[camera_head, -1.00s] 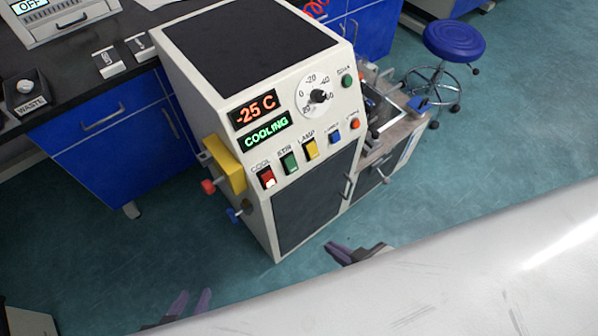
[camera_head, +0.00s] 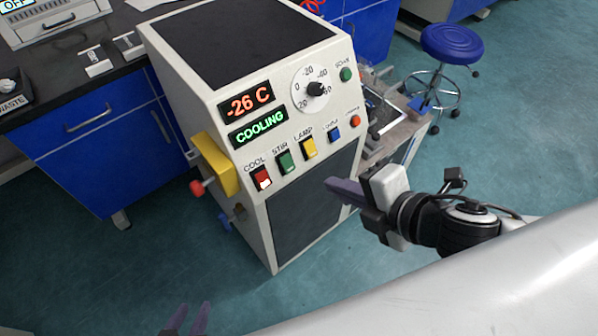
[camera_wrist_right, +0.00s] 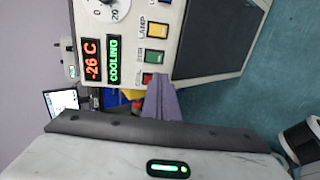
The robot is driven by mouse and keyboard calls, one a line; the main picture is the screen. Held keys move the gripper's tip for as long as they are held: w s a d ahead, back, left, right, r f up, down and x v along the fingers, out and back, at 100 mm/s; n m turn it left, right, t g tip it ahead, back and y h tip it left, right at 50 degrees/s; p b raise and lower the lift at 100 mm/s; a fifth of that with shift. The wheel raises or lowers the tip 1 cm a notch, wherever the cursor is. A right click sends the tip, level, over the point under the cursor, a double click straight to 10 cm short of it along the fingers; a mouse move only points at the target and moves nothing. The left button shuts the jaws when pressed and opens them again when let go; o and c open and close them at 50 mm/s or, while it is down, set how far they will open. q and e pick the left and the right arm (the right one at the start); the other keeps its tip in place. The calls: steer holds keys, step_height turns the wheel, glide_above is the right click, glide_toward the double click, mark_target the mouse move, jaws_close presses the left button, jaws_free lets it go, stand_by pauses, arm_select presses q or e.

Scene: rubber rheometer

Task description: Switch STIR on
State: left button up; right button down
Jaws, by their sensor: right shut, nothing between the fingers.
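The green STIR switch (camera_head: 287,163) sits on the sloped front panel of the white machine (camera_head: 183,93), between the red COOL switch (camera_head: 263,179) and the yellow LAMP switch (camera_head: 309,147). The displays read -26 C and COOLING. My right gripper (camera_head: 332,188) is shut and empty, in front of the dark lower door, below and right of the switches. In the right wrist view the STIR switch (camera_wrist_right: 155,57) shows just beyond the fingertips, apart from them. My left gripper (camera_head: 188,318) is at the bottom edge, its two fingers apart and empty.
A temperature dial (camera_head: 315,89) and a green button (camera_head: 346,74) are higher on the panel. A yellow block (camera_head: 214,163) with a red knob (camera_head: 197,187) juts from the machine's left side. A blue stool (camera_head: 450,45) stands at the right.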

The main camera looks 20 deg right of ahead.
steer(key=shift+w+f, duration=0.1)
steer(key=b, duration=0.2)
glide_toward(291, 170)
steer(key=x, duration=0.6)
steer(key=shift+w+f, duration=0.1)
steer(key=shift+w, duration=0.1)
